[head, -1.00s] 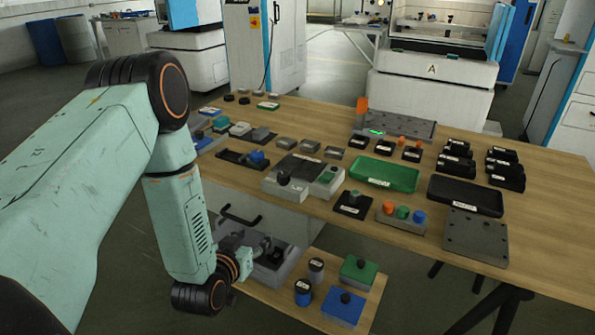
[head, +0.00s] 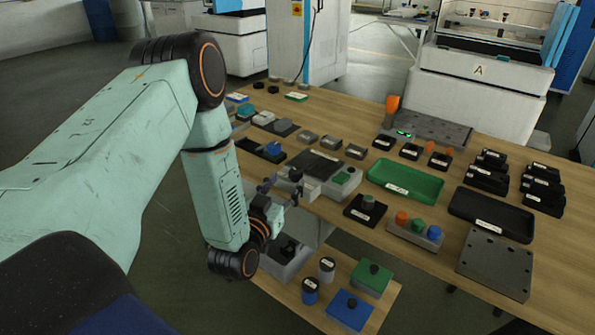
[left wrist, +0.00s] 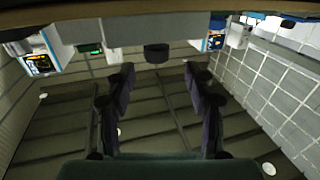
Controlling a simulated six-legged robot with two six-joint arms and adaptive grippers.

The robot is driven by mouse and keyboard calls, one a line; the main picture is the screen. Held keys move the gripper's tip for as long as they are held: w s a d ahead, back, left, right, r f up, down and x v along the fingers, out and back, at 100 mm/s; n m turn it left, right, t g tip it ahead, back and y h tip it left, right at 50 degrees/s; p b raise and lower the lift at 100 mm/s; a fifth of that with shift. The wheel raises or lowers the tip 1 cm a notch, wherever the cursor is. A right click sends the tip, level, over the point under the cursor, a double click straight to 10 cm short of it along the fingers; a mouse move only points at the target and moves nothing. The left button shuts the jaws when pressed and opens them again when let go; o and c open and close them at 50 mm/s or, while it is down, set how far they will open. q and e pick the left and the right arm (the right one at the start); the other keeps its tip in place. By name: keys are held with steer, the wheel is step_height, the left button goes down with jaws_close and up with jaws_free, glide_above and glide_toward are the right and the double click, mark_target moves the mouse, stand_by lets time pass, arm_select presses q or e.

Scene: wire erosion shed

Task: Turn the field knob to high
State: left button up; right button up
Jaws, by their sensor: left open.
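A grey box with a black knob (head: 296,174) stands at the near edge of the table; its label is too small to read, so I cannot tell if this is the field knob. My left gripper (head: 283,188) is open, close in front of this box and partly over it in the picture. In the left wrist view a black knob (left wrist: 157,53) shows beyond and between the open fingers (left wrist: 160,78), apart from them. Nothing is between the fingers. The knob's setting is not readable. My right gripper is not in view.
A green tray (head: 405,183), a black tray (head: 490,216) and a three-button box (head: 416,232) lie to the right on the table. Below the table edge, a lower shelf (head: 285,290) holds a blue box (head: 349,311), a green box (head: 372,279) and small cylinders.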

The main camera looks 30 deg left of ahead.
mark_target(292, 176)
arm_select(q)
steer(key=w, duration=0.3)
steer(key=w+b, duration=0.1)
steer(key=w, duration=0.1)
steer(key=shift+w+a, duration=0.1)
steer(key=shift+a, duration=0.3)
steer(key=shift+w+a, duration=0.15)
steer(key=shift+w, duration=0.1)
steer(key=shift+w+d, duration=0.25)
steer(key=shift+w, duration=0.15)
steer(key=shift+s+a, duration=0.1)
steer(key=shift+a, duration=0.1)
steer(key=shift+c, duration=1.2)
steer(key=shift+d, duration=0.15)
steer(key=c, duration=0.5)
jaws_close()
